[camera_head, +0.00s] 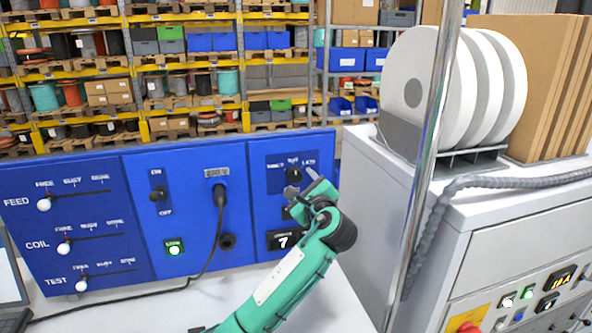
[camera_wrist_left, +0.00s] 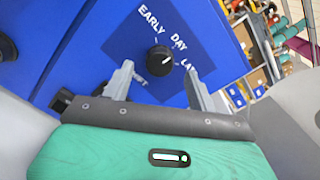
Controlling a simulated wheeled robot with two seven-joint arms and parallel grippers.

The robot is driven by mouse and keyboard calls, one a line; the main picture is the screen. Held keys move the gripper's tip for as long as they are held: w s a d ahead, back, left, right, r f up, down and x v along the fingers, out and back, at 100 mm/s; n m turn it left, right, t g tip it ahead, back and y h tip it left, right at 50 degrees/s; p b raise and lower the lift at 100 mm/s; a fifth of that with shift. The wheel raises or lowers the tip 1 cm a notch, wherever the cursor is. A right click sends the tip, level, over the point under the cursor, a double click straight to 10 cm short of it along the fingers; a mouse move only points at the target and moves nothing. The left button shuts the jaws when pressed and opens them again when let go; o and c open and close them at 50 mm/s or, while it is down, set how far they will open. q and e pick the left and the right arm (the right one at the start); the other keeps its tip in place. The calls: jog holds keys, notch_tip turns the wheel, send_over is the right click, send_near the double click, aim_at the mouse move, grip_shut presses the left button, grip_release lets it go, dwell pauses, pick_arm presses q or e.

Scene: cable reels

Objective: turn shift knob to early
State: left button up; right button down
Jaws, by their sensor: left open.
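The black shift knob (camera_head: 293,174) is on the blue control panel, on a darker blue plate at its upper right. In the left wrist view the knob (camera_wrist_left: 159,60) is round, with the labels EARLY, DAY and LATE around it and a fourth label partly hidden. A small light mark shows on the knob; I cannot tell clearly which label it points to. My left gripper (camera_head: 304,190) is just in front of the plate. In the left wrist view its open fingers (camera_wrist_left: 160,76) stand on either side below the knob, apart from it. My right gripper is out of view.
The panel also has FEED, COIL and TEST sliders (camera_head: 72,246), a lit green button (camera_head: 174,246), a plugged cable (camera_head: 219,205) and a display reading 7 (camera_head: 284,240). A metal pole (camera_head: 428,150) and a grey cabinet (camera_head: 510,215) with white discs stand at right.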

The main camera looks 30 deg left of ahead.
aim_at(295, 176)
pick_arm(q)
jog(key=shift+p+x, duration=0.65)
jog(key=shift+x, duration=1.45)
jog(key=shift+c, duration=0.5)
jog(key=c, duration=0.9)
